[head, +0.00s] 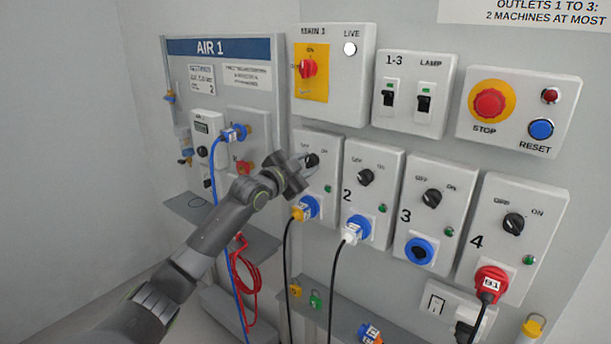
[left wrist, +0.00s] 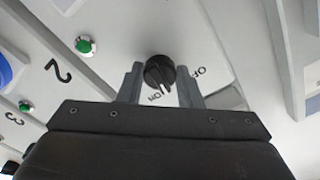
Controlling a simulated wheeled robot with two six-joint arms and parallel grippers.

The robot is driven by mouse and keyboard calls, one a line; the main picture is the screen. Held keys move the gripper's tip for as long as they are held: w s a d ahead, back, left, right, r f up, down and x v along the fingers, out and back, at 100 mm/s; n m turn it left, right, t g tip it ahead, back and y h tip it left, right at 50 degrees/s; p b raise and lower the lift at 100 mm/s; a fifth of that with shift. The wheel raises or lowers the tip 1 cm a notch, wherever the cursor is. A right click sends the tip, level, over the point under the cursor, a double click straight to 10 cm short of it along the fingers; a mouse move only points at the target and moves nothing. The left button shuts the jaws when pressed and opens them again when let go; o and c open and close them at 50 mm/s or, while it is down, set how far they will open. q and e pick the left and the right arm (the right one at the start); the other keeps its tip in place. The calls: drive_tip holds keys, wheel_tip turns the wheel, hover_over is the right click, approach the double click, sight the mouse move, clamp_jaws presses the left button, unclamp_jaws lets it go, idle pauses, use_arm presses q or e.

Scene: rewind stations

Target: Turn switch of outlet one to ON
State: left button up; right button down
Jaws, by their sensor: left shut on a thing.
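The outlet one panel (head: 322,150) is the leftmost of the row of grey outlet boxes. Its black rotary switch (left wrist: 159,71) shows between my left fingertips in the left wrist view, with OFF and ON printed beside it. The switch's pale pointer line appears to lie on the ON side, though its exact angle is hard to read. My left gripper (head: 299,172) is shut on this switch, with a finger on each side. In the head view the arm partly hides the switch and its labels. My right gripper is not in view.
Below the switch is a blue socket with a yellow plug (head: 300,212). The outlet two switch (head: 366,177) is close on the right. Above is the main switch box (head: 333,75). A blue hose and red cable (head: 246,272) hang at the left.

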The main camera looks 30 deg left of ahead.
use_arm(q)
drive_tip(key=m+b, duration=0.2)
drive_tip(key=m, duration=0.2)
drive_tip(key=shift+f, duration=0.1)
drive_tip(key=shift+m+b, duration=0.4)
drive_tip(key=shift+m, duration=1.4)
drive_tip(key=o, duration=1)
